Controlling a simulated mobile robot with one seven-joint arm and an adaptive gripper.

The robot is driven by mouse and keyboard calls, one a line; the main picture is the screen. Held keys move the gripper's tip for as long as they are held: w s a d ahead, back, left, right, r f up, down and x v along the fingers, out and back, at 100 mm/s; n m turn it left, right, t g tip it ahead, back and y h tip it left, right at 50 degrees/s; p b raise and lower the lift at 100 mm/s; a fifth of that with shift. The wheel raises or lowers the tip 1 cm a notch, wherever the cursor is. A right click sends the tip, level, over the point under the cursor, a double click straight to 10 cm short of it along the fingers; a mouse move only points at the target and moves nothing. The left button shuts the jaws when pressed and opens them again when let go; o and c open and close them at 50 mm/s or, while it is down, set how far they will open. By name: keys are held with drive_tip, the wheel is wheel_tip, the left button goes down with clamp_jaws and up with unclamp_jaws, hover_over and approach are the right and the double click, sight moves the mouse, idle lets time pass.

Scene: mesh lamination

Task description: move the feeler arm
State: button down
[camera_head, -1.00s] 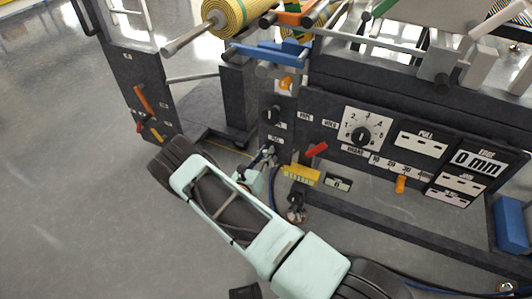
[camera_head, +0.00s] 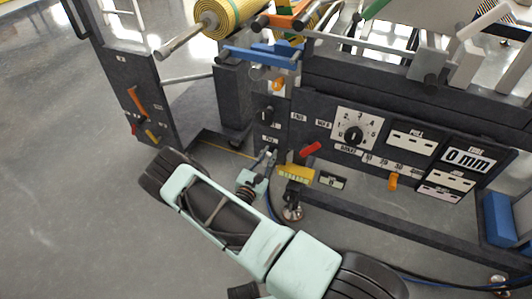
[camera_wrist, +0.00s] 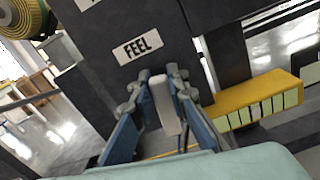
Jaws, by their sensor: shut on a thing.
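The feeler arm (camera_wrist: 165,106) is a pale grey lever below the white FEEL label (camera_wrist: 138,47) on the dark machine panel. My gripper (camera_wrist: 160,78) has its blue-grey fingers on either side of the lever, shut on it. In the head view my gripper (camera_head: 266,160) is small, beside the panel's lower left part, below the small FEEL label (camera_head: 270,140). The lever itself is too small to make out there.
A yellow block with pale segments (camera_wrist: 258,100) stands close to the right of my gripper. A red lever (camera_head: 310,149), a round dial (camera_head: 353,136) and an orange slider (camera_head: 393,181) are farther right. A yellow roll (camera_head: 235,15) is above. Open floor (camera_head: 60,190) lies left.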

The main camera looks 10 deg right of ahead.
drive_tip(key=shift+s+d+f+m, duration=0.1)
drive_tip(key=shift+s+d+m, duration=0.1)
drive_tip(key=shift+m, duration=0.3)
drive_tip(key=c, duration=1.8)
unclamp_jaws()
drive_tip(key=shift+c, duration=0.2)
drive_tip(key=v, duration=1.2)
